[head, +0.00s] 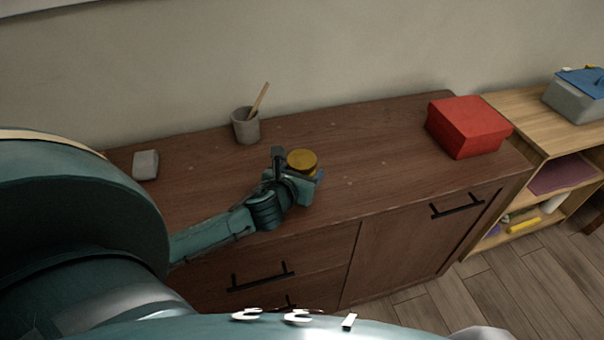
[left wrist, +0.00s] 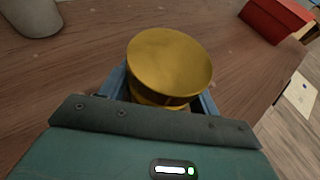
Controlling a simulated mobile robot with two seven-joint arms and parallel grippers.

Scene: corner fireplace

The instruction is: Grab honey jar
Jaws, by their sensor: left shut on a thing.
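The honey jar, with a round gold lid (head: 302,160), is at the wooden cabinet top's middle in the head view. In the left wrist view its gold lid (left wrist: 169,62) fills the centre, and its lower body is mostly hidden by my gripper. My left gripper (head: 298,178) is shut on the jar, with one blue finger on each side of it (left wrist: 160,90). The jar looks upright. I cannot tell whether its base touches the cabinet top. My right gripper is not in view.
A grey cup (head: 246,126) with a wooden stick stands behind the jar. A small grey block (head: 145,165) lies at left and a red box (head: 468,127) at right. The cabinet top (head: 375,170) is clear between jar and box. A light wood shelf (head: 530,130) adjoins it.

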